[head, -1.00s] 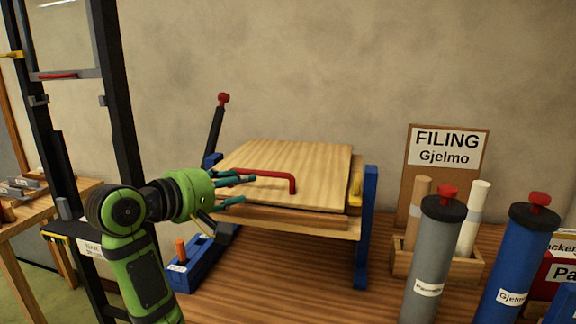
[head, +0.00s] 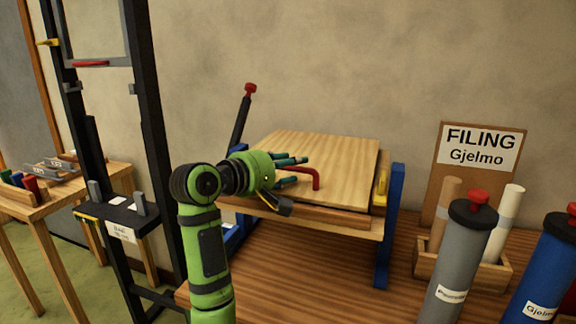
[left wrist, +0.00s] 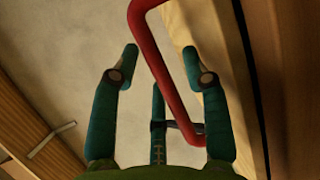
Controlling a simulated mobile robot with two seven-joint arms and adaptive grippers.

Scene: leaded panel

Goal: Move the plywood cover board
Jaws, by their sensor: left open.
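The plywood cover board (head: 335,155) lies tilted on a blue-sided stand, with a red bar handle (head: 317,181) on its near part. My left gripper (head: 302,171) is open at the handle, its teal fingers over the board's near left part and hiding much of the bar. In the left wrist view, the red handle (left wrist: 168,75) runs between the open fingers (left wrist: 160,52), closer to the right one, and its bend reaches down near the palm. I cannot tell whether any finger touches it. My right gripper is not in view.
A black upright frame (head: 150,130) stands left of the stand (head: 388,225). Right are a wooden holder (head: 455,262) with rolls, a grey cylinder (head: 462,260) and a blue cylinder (head: 545,270). A dark lever with red knob (head: 250,89) rises behind the gripper. Bare bench lies before the stand.

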